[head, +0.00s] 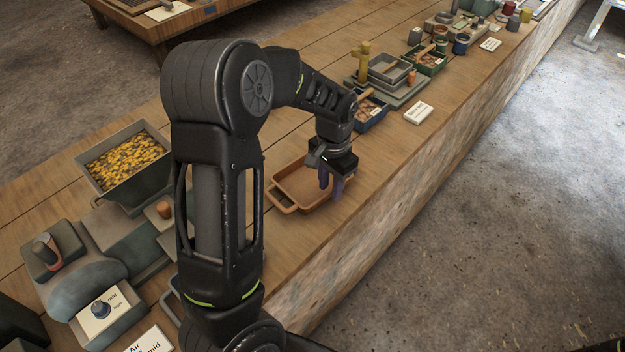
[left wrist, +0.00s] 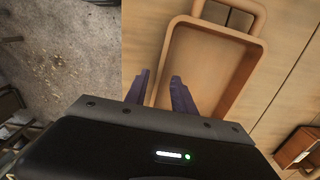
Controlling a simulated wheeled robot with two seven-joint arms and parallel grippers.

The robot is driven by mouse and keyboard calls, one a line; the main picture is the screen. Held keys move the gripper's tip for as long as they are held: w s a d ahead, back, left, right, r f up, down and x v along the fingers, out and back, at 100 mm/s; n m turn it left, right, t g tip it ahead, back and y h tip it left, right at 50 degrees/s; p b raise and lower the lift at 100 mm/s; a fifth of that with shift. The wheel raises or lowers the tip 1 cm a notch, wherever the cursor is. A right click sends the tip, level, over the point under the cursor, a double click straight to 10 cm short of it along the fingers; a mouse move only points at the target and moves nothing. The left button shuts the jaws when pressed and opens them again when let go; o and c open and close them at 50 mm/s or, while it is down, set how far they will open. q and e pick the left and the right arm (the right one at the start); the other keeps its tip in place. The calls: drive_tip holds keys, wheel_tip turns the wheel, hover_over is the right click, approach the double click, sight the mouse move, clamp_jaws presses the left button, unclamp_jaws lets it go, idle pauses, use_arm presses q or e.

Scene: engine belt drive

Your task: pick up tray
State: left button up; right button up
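The tray (head: 300,183) is a shallow, empty, orange-brown rectangular tray with a loop handle at its end. It lies flat on the wooden counter near the front edge. My left gripper (head: 331,186) is over the tray's counter-edge side, pointing down. In the left wrist view the tray (left wrist: 215,62) fills the upper middle, and the two dark fingers (left wrist: 160,92) are apart. One finger is outside the long wall and the other inside, with the rim between them. I cannot tell whether they touch the wall. My right gripper is not in view.
A grey hopper of yellow pieces (head: 130,165) and a grey machine with a knob (head: 100,307) stand left on the counter (head: 375,197). A blue bin (head: 371,112) and a white label card (head: 418,112) are beyond the tray. Bare counter surrounds the tray's right side.

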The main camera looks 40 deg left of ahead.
use_arm(q)
drive_tip(key=shift+f, duration=0.9)
clamp_jaws()
idle(1.1)
